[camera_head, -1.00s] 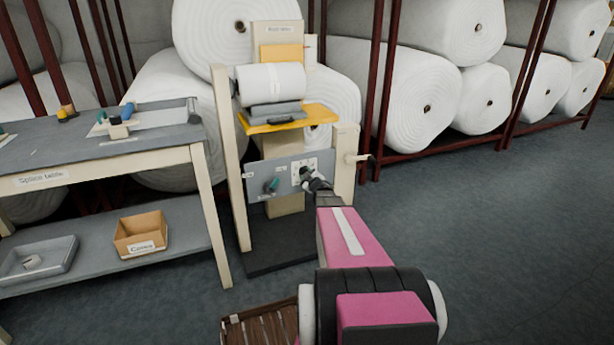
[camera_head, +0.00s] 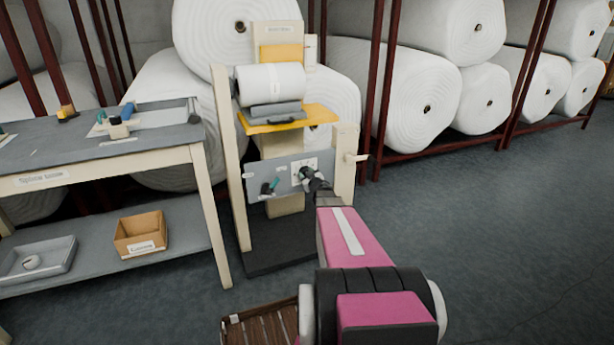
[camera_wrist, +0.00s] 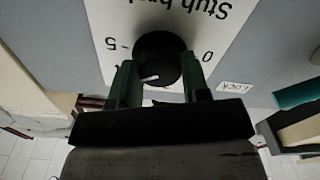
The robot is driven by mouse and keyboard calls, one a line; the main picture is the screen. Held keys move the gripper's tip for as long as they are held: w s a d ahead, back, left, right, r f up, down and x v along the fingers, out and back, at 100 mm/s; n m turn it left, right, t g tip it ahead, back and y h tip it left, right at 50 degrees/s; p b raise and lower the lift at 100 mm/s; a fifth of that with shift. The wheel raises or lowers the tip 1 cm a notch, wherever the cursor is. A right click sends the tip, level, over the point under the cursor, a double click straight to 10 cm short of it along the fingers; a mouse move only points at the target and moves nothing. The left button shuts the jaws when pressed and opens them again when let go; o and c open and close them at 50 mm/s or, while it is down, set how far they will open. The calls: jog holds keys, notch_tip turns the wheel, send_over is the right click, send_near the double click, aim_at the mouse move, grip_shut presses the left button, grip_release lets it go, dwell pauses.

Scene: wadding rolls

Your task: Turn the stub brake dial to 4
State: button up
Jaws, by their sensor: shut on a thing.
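The stub brake dial is a round black knob (camera_wrist: 158,52) on a white plate (camera_wrist: 120,25); the lettering appears upside down in the wrist view. The plate also shows in the head view (camera_head: 298,164). My gripper (camera_wrist: 158,64) is shut on the knob, with one green finger on each side. The knob's white pointer mark points down and slightly left in the wrist view. A 5 shows left of the knob and a 0 right of it. My fingers and gripper body hide other numbers, so I cannot tell which number the mark meets.
A teal-handled lever (camera_head: 270,187) sits left of the dial on the same grey panel (camera_head: 258,171). A LOCK label (camera_wrist: 235,88) is near my gripper. A crank (camera_head: 357,158) sticks out at the stand's right. The splice table (camera_head: 100,160) stands left; floor at right is clear.

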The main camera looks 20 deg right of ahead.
jog(key=o, duration=0.9)
jog(key=shift+s, duration=0.1)
jog(key=s, duration=1)
jog(key=shift+s+d, duration=0.2)
jog(key=shift+s, duration=0.1)
jog(key=s+a+f+m+g, duration=0.1)
jog(key=s+a+g, duration=0.5)
jog(key=s+a, duration=0.1)
jog(key=s+a+f+m+g, duration=0.1)
jog(key=s+a+m+g, duration=0.1)
jog(key=s+a+g, duration=0.4)
jog(key=s+a+f+m+g, duration=0.1)
jog(key=s+a+g, duration=0.5)
jog(key=s+a, duration=0.4)
jog(key=shift+a+f+h, duration=0.3)
jog(key=shift+a, duration=0.1)
